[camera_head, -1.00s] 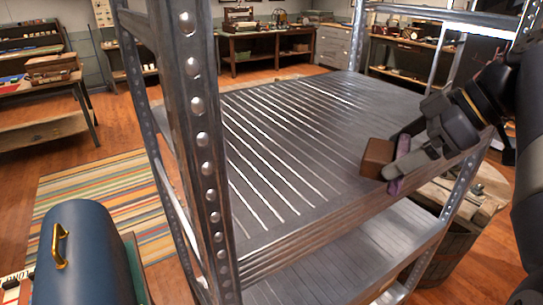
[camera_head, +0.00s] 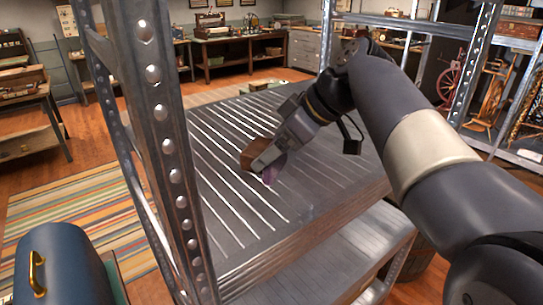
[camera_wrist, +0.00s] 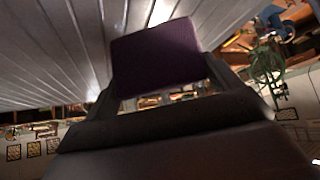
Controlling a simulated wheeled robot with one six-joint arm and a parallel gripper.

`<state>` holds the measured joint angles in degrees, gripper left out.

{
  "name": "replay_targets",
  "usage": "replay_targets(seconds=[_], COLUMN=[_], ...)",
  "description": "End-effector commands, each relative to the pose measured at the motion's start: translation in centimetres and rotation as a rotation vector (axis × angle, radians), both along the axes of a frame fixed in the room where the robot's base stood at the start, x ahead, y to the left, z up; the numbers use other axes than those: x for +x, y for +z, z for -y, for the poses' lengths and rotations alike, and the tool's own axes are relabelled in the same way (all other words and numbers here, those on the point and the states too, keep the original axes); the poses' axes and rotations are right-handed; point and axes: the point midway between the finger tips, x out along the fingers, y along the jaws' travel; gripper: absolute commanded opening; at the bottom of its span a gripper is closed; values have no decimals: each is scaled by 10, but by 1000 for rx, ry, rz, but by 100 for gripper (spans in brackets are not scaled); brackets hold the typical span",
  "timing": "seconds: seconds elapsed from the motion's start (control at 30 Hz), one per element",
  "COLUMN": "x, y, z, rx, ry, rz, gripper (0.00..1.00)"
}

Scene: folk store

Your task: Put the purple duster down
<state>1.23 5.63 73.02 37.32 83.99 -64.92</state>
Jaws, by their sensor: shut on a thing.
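The purple duster is a small block with a brown side (camera_head: 258,150) and a purple side (camera_head: 271,173) in the head view. My gripper (camera_head: 264,163) is shut on it, above the middle of the metal shelf's ridged top (camera_head: 225,195). I cannot tell whether the duster touches the shelf. In the wrist view, the duster's dark purple face (camera_wrist: 155,58) fills the space between my two fingers, with the shelf's ridged surface (camera_wrist: 50,50) close beside it. The duster's far side is hidden.
An upright metal post (camera_head: 165,150) stands at the shelf's near left corner, and another post (camera_head: 474,60) rises at the right. The shelf top around the duster is bare. A blue rounded case (camera_head: 60,255) is at lower left, near a striped rug (camera_head: 75,205).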

Motion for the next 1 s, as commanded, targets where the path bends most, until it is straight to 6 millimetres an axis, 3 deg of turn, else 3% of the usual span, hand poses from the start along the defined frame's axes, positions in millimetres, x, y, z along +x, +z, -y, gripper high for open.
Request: replay_targets(seconds=[0.07, 0.33, 0.77, 0.8, 0.93, 1.0], x=[3, 3, 3, 3, 3, 3], y=[1, -32, -40, -38, -38, -38], z=[-8, -7, -7, -7, -7, -7], rx=[0, 1, 0, 0, 0, 0], ry=[3, 0, 1, 0, 0, 0], rz=[-1, -1, 1, 0, 0, 0], gripper=[68, 68, 68, 89, 100, 100])
